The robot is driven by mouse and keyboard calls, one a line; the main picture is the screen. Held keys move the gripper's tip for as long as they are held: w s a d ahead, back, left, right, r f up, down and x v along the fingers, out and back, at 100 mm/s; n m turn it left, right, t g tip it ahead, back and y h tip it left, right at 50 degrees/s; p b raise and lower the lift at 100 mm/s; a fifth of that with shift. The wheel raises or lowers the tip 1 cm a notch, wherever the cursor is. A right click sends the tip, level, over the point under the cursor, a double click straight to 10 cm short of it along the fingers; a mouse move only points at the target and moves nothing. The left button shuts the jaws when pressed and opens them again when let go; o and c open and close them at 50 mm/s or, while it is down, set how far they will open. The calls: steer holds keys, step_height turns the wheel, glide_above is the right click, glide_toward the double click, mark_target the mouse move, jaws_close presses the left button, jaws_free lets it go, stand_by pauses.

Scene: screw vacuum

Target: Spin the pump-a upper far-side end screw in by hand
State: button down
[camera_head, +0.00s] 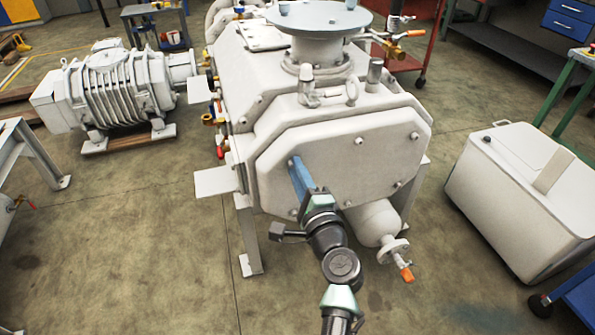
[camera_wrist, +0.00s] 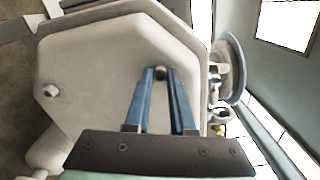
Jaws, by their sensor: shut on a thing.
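The big white pump (camera_head: 340,110) stands on legs in the middle of the head view, with a flat many-sided end plate (camera_head: 350,165) facing me. My gripper (camera_head: 294,160) reaches up to the plate's upper left corner. In the wrist view its two blue fingers (camera_wrist: 160,72) converge on a small dark screw head (camera_wrist: 161,71) at the plate's edge and are shut on it. The fingers cover this screw in the head view. Other screws show at the plate's upper middle (camera_head: 358,140), upper right (camera_head: 414,135) and lower right (camera_head: 389,194).
A second, ribbed pump (camera_head: 110,90) lies on a pallet at the left. A white box (camera_head: 520,200) stands on the floor at the right. An orange-handled valve (camera_head: 406,273) sticks out below the plate, right of my arm. The floor between pump and box is clear.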

steer(key=c, duration=0.8)
jaws_free()
steer(key=shift+s, duration=0.1)
steer(key=shift+o, duration=0.2)
steer(key=p+v, duration=0.1)
steer(key=v, duration=1.2)
steer(key=w+a+r+n+t, duration=0.1)
steer(key=a+r+n+t, duration=0.15)
steer(key=r+n, duration=0.75)
steer(key=w+a+r+n+t, duration=0.1)
steer(key=a+r+n, duration=0.2)
steer(key=r, duration=1.5)
steer(key=s+r+n+t+h, duration=0.25)
steer(key=s+r, duration=0.35)
steer(key=r, duration=0.5)
steer(key=s+r+n+t+h, duration=0.2)
steer(key=s+r+n+t, duration=0.15)
steer(key=s+r, duration=0.5)
step_height(320, 180, up, 27)
steer(key=w+m+p, duration=0.1)
steer(key=p, duration=2.4)
steer(key=shift+w+a+f, duration=0.2)
steer(key=shift+w+a, duration=0.1)
steer(key=shift+w, duration=0.05)
